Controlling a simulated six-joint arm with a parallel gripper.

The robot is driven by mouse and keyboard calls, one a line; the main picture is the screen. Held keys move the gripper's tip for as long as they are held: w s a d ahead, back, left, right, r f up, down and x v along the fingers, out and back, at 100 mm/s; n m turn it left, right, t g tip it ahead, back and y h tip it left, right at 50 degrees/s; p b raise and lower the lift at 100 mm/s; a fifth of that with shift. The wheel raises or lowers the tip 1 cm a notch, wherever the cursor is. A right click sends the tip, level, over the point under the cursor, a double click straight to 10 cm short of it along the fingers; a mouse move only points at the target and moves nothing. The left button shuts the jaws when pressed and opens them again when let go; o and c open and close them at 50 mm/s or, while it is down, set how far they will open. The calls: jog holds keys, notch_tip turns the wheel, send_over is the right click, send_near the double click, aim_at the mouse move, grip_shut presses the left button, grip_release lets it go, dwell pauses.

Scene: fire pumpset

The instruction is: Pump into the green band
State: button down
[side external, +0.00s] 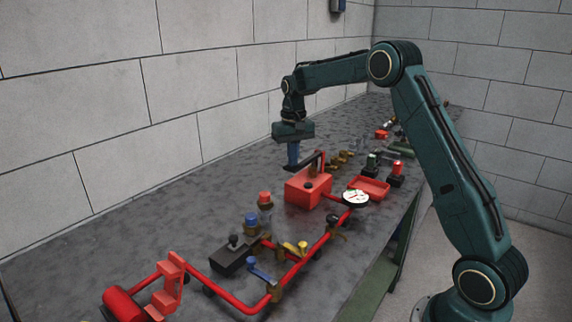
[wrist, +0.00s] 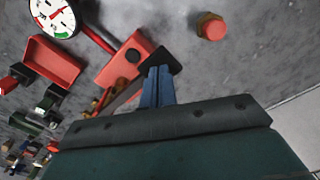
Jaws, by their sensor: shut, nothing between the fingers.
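The red pump box (side external: 308,190) stands on the grey bench, with a dark lever (side external: 306,162) sloping across its top. It also shows in the wrist view (wrist: 117,70). My gripper (side external: 293,165) points down at the left of the lever, its blue fingers shut and empty. In the wrist view the fingertips (wrist: 158,72) are right at the lever's dark end block (wrist: 161,60); I cannot tell whether they touch. The round white gauge (wrist: 52,16) has a green band and red marks; its needle reading is too small to tell. It also shows in the side view (side external: 355,198).
Red piping (side external: 235,303) with a blue-handled valve (side external: 260,270) and a yellow-handled valve (side external: 297,248) runs along the near bench. A red tray (side external: 369,188) lies right of the pump. An orange-topped post (side external: 265,199) stands nearby. Bare bench lies toward the wall.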

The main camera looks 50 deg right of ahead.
notch_tip(320, 180, down, 5)
jog(key=shift+f, duration=0.15)
dwell(1.0)
jog(key=shift+r, duration=2.75)
jog(key=shift+f, duration=0.15)
notch_tip(320, 180, down, 5)
jog(key=shift+f, duration=0.1)
